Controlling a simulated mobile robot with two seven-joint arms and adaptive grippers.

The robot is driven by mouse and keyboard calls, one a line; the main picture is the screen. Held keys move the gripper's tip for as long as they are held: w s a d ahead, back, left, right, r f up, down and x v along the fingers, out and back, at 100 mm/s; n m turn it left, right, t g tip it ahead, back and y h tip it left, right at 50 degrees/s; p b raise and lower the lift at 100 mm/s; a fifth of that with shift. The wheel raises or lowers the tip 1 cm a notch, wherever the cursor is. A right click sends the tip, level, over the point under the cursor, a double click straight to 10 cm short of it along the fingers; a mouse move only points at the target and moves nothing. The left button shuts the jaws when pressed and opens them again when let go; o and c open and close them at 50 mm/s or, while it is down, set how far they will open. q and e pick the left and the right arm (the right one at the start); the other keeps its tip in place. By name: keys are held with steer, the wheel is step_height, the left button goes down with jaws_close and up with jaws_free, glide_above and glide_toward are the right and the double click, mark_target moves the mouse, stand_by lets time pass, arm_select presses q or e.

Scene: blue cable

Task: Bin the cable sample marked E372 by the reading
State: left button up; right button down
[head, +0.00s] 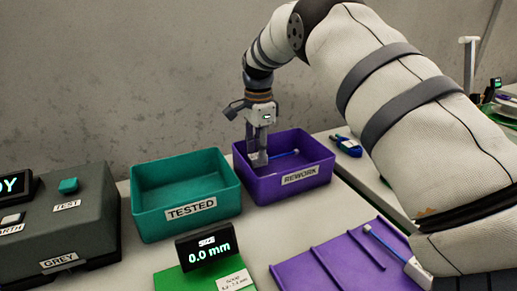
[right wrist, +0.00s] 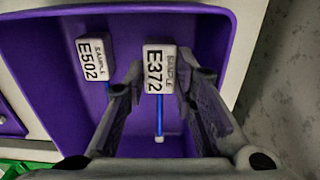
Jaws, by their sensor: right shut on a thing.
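My right gripper (head: 259,157) reaches down inside the purple bin labelled REWORK (head: 310,181). In the right wrist view its fingers are shut on the white tag of the cable sample E372 (right wrist: 155,68). A blue cable with a pale end hangs from that tag. A second tag, E502 (right wrist: 92,60), lies in the same bin, left of E372. In the head view a blue cable (head: 285,154) shows in the bin; I cannot tell which sample it belongs to. The gauge display (head: 207,250) reads 0.0 mm. My left gripper is not in view.
A teal bin labelled TESTED (head: 187,222) stands left of the REWORK bin and looks empty. A grey tester (head: 62,235) is at far left. A purple ridged tray (head: 325,265) holds another blue cable sample (head: 385,243). The concrete wall is close behind.

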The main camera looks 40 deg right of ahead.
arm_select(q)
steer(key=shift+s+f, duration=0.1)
arm_select(e)
steer(key=shift+f, duration=1.25)
stand_by(0.3)
steer(key=c, duration=1.2)
jaws_free()
steer(key=shift+c, duration=0.2)
steer(key=shift+r+p, duration=0.4)
steer(key=shift+r, duration=2.9)
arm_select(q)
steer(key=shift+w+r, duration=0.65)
arm_select(e)
step_height(320, 180, up, 6)
steer(key=shift+f, duration=0.25)
steer(key=shift+f, duration=0.1)
